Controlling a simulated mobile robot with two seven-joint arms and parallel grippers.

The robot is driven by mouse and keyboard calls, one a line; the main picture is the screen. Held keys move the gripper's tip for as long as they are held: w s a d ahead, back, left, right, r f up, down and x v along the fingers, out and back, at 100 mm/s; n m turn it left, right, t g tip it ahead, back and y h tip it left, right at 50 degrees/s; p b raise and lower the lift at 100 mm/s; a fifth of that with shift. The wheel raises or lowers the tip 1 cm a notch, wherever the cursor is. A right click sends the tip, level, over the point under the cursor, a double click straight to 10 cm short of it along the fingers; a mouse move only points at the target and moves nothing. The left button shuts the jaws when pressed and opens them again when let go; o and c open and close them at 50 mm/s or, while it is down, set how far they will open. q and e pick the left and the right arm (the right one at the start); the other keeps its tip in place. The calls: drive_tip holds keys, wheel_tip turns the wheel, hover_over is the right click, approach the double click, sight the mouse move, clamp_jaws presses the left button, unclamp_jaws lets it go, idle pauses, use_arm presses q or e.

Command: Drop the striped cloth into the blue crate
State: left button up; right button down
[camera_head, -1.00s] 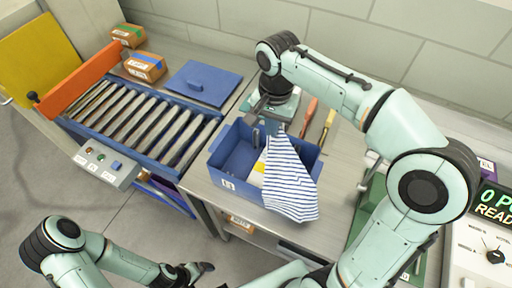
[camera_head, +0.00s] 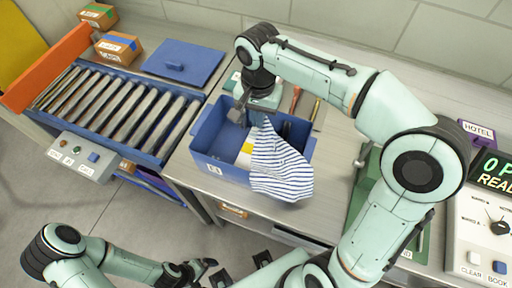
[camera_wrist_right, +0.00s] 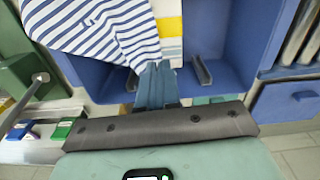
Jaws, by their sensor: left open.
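The blue crate (camera_head: 210,165) stands on the metal table. The white cloth with blue stripes (camera_head: 282,165) lies over the crate's right part, its lower end hanging over the front rim. My left gripper (camera_head: 241,268) is open and empty at the bottom, in front of the table.
A yellow-and-white item (camera_head: 245,152) lies in the crate beside the cloth. Screwdriver-like tools (camera_head: 303,102) lie behind it. A roller conveyor (camera_head: 115,110) and blue lid (camera_head: 183,64) are left. A green object (camera_head: 362,195) and a control box (camera_head: 485,225) are right.

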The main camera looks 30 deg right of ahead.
use_arm(q)
drive_tip(key=shift+w, duration=0.1)
use_arm(e)
drive_tip(key=c, duration=1.6)
unclamp_jaws()
drive_tip(key=shift+a, duration=0.1)
drive_tip(key=o, duration=1.6)
use_arm(q)
drive_tip(key=shift+r, duration=0.15)
use_arm(e)
drive_tip(key=shift+r, duration=0.15)
use_arm(q)
drive_tip(key=w+r+p, duration=0.1)
drive_tip(key=r+p, duration=0.1)
drive_tip(key=w+r+p, duration=0.1)
drive_tip(key=w+r, duration=0.1)
drive_tip(key=shift+w+r+p, duration=0.2)
drive_tip(key=shift+r+p, duration=0.05)
drive_tip(key=shift+p, duration=0.1)
use_arm(e)
wheel_tip(320, 180, up, 5)
drive_tip(key=shift+r, duration=0.2)
use_arm(q)
drive_tip(key=shift+s, duration=0.1)
